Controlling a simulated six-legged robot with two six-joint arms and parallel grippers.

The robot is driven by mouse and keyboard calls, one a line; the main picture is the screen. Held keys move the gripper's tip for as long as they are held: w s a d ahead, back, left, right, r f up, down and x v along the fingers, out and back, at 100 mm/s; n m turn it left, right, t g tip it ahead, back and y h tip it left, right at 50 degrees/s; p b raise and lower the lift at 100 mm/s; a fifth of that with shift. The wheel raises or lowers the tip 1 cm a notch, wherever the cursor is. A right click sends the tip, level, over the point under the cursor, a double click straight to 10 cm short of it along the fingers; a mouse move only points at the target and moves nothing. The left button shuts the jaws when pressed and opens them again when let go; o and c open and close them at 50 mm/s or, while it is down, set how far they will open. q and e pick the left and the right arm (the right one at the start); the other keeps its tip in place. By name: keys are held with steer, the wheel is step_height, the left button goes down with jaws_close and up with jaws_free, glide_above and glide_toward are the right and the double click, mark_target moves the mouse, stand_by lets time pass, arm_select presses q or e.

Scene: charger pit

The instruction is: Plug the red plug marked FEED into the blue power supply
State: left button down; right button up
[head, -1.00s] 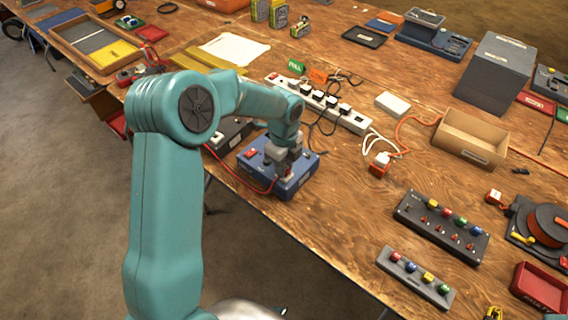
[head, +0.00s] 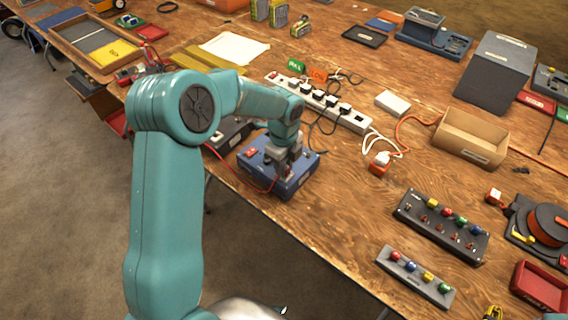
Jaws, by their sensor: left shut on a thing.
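The blue power supply (head: 297,184) sits at the table's front edge, with a red switch on its top left. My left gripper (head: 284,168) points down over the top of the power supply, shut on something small. The red plug is mostly hidden by the fingers; its FEED marking cannot be read. A red cable (head: 228,167) runs from the left to the gripper. I cannot tell whether the plug is seated in the supply or just above it. My right gripper is not in view.
A white power strip (head: 354,121) with several black plugs lies behind the supply. A red-orange plug block (head: 380,164) and a cardboard box (head: 468,139) are to the right. Panels with coloured knobs (head: 442,227) stand front right. Bare wood lies right of the supply.

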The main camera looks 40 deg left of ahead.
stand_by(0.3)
arm_select(q)
steer(key=c, duration=0.6)
jaws_free()
steer(key=shift+f, duration=0.1)
step_height(320, 180, up, 8)
steer(key=p, duration=0.6)
steer(key=shift+f, duration=0.15)
steer(key=shift+f, duration=0.1)
stand_by(0.4)
